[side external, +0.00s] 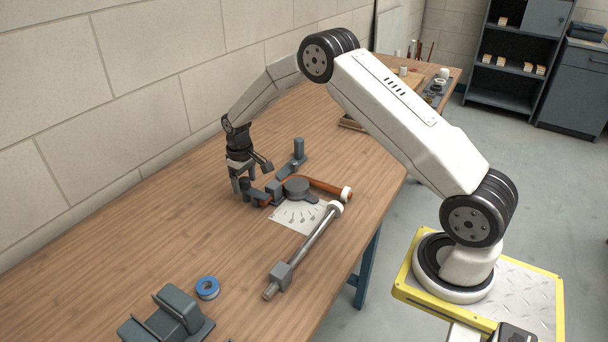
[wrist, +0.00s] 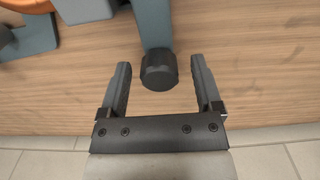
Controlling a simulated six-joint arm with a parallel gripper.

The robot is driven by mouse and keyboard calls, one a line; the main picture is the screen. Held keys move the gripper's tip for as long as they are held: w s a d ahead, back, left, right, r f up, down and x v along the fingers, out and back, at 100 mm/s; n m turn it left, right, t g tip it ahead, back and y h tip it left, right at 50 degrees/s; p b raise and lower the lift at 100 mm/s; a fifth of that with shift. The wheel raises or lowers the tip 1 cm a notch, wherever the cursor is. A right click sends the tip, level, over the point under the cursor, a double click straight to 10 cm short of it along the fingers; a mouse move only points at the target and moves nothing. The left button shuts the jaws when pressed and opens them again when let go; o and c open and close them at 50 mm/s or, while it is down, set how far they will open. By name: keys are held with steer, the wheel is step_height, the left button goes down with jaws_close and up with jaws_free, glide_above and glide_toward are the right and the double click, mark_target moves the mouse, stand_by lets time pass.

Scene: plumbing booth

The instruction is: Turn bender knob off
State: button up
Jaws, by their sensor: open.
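The bender (side external: 296,187) lies on the bench in the side view, a grey tool with a round former and an orange pipe (side external: 328,187) running through it. In the wrist view its dark round knob (wrist: 159,70) sits on the end of a grey-blue bar (wrist: 153,22). My gripper (wrist: 160,78) is open, with one finger on each side of the knob and gaps on both sides. I cannot tell whether the fingertips are level with the knob. In the side view my gripper (side external: 242,182) points down at the bender's left end, partly hiding the knob.
A long metal bar with a white end (side external: 310,245) lies in front of the bender, beside a white marked sheet (side external: 290,218). A blue tape roll (side external: 207,288) and a grey vise (side external: 168,318) stand nearer the camera. The wall is close behind my gripper. Bare wood (side external: 130,240) lies left.

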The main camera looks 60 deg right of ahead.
jaws_close()
steer(key=shift+m, duration=0.4)
steer(key=m, duration=0.8)
steer(key=shift+m, duration=0.3)
steer(key=m, duration=0.4)
steer(key=shift+m, duration=2.3)
